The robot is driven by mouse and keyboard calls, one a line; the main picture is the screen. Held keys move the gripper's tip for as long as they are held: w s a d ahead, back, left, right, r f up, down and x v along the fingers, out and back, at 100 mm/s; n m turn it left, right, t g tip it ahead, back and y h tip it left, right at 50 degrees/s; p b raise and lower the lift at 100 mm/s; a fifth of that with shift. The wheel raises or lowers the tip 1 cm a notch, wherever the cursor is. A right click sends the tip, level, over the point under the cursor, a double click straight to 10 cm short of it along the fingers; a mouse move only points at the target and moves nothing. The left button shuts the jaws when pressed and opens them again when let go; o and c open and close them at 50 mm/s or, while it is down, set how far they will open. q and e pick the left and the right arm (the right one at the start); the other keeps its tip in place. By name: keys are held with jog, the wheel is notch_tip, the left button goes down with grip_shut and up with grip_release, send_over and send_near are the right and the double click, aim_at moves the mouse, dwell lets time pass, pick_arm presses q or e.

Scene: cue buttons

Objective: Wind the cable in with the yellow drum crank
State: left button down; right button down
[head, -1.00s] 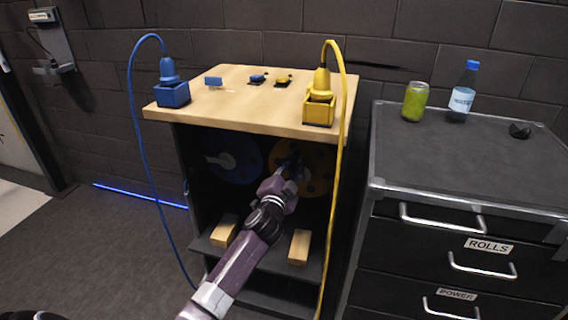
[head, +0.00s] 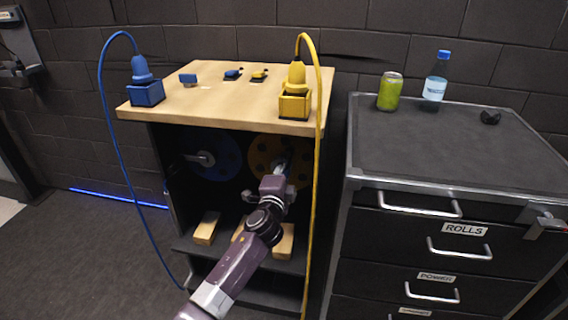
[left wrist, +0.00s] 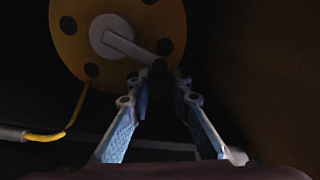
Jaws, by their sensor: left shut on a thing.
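The yellow drum (head: 258,150) with dark holes sits on the right inside the open cabinet, beside the blue drum (head: 222,160). Its crank (left wrist: 128,44) runs from a pale hub down to the right in the left wrist view. My left gripper (left wrist: 160,78) is shut on the dark grip at the crank's outer end; the grip is mostly hidden between the fingers. In the head view, my left gripper (head: 279,174) is in front of the drum. The yellow cable (head: 316,180) hangs from the yellow plug (head: 296,75) in its yellow socket box (head: 294,106). Another stretch shows near the drum (left wrist: 68,122).
Wooden blocks (head: 206,228) lie on the lower shelf around my arm. A drawer cabinet (head: 440,140) stands close on the right, carrying a green can (head: 390,91) and a bottle (head: 435,80).

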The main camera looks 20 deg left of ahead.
pick_arm(q)
jog(key=shift+d+f, duration=0.1)
jog(key=shift+d, duration=0.3)
jog(key=c, duration=1.8)
grip_release()
jog(key=shift+w+d, duration=0.1)
jog(key=shift+o, duration=0.2)
jog(key=shift+a, duration=0.25)
jog(key=shift+s+d, duration=0.1)
jog(key=shift+s, duration=0.4)
jog(key=v, duration=1.1)
